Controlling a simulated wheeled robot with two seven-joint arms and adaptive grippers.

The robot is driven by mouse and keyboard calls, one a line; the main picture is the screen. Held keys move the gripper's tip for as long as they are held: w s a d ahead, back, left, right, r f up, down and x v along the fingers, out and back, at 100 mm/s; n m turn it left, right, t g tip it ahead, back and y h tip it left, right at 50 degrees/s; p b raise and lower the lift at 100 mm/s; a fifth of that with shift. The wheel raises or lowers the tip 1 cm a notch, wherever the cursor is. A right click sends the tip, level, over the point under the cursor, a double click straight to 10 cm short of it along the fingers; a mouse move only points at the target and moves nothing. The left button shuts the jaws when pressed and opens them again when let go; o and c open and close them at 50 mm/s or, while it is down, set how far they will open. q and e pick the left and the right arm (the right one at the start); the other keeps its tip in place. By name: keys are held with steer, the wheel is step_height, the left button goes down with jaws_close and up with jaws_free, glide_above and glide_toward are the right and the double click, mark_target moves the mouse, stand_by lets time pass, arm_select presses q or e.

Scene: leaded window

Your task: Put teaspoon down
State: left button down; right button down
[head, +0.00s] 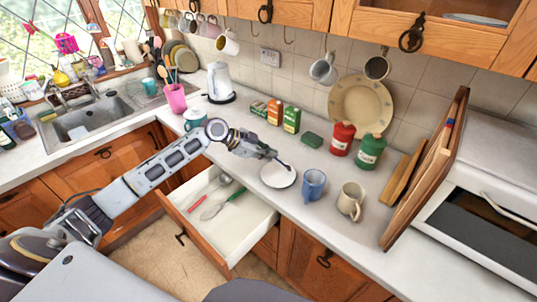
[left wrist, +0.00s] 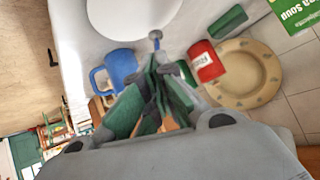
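My left gripper (head: 268,154) reaches over the counter from the left. It is shut on a thin grey teaspoon (head: 285,164), which points toward the white saucer (head: 278,178). In the left wrist view the fingers (left wrist: 158,72) are together, and the spoon's blue-grey end (left wrist: 155,36) sticks out between them. The saucer (left wrist: 132,14) shows just past that end. The spoon's tip is over or near the saucer; I cannot tell whether they touch. Most of the spoon is hidden by the fingers. My right gripper is not in view.
A blue mug (head: 314,185) and a cream mug (head: 351,201) stand right of the saucer. Red (head: 342,138) and green (head: 370,151) canisters stand behind. Below the counter, an open drawer (head: 250,226) holds several utensils. A white kettle (head: 220,82) stands farther back.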

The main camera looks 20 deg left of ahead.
arm_select(q)
steer(key=shift+f, duration=0.15)
steer(key=c, duration=1.6)
jaws_free()
steer(key=shift+c, duration=0.2)
steer(key=shift+r, duration=0.2)
steer(key=b+v, duration=0.2)
steer(key=v, duration=1)
